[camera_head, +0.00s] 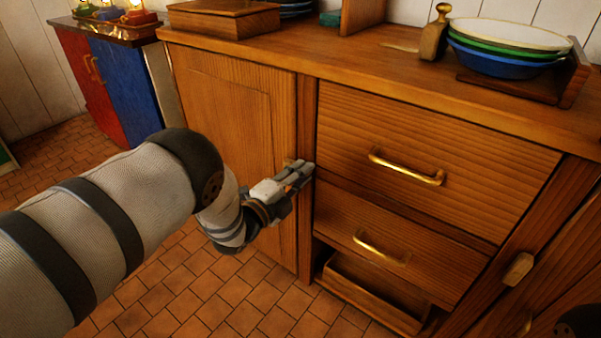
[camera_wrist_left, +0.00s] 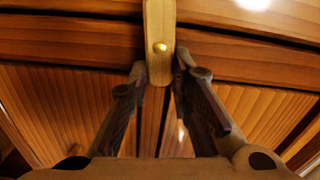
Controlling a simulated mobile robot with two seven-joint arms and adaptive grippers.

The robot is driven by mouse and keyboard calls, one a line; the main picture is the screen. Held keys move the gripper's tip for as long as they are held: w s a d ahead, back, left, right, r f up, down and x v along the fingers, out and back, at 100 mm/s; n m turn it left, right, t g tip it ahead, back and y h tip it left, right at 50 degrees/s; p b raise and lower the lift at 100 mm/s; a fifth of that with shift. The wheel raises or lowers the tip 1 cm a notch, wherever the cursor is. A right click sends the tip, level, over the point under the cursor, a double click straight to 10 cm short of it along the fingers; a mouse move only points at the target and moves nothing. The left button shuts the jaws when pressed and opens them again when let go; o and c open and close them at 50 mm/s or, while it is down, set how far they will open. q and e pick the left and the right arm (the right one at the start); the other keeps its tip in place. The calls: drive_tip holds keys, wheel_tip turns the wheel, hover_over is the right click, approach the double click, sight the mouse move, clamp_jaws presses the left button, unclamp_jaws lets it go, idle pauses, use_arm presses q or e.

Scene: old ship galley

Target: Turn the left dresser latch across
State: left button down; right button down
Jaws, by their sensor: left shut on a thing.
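The left dresser latch (camera_wrist_left: 160,22) is a pale wooden bar with a brass screw through it. In the left wrist view it runs upright in the picture, its lower end between my fingertips. In the head view only a small pale bit of the latch (camera_head: 289,162) shows, at the edge of the left dresser door (camera_head: 225,125); the gripper hides the rest. My left gripper (camera_head: 303,174) is against the post beside that door. In the left wrist view the gripper (camera_wrist_left: 160,72) is shut on the latch. The left door looks closed.
Right of the post are two drawers with brass handles (camera_head: 408,168) and an open-topped bin (camera_head: 370,290) below. A second wooden latch (camera_head: 518,268) is at the right. Stacked bowls (camera_head: 508,50) and a wooden box (camera_head: 222,18) stand on top. The tiled floor (camera_head: 215,300) ahead is clear.

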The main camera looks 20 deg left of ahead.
use_arm(q)
drive_tip(key=shift+f+m, duration=0.15)
drive_tip(key=shift+m, duration=0.45)
drive_tip(key=shift+a, duration=0.1)
drive_tip(key=c, duration=1.4)
unclamp_jaws()
drive_tip(key=shift+c, duration=0.2)
drive_tip(key=v, duration=1.2)
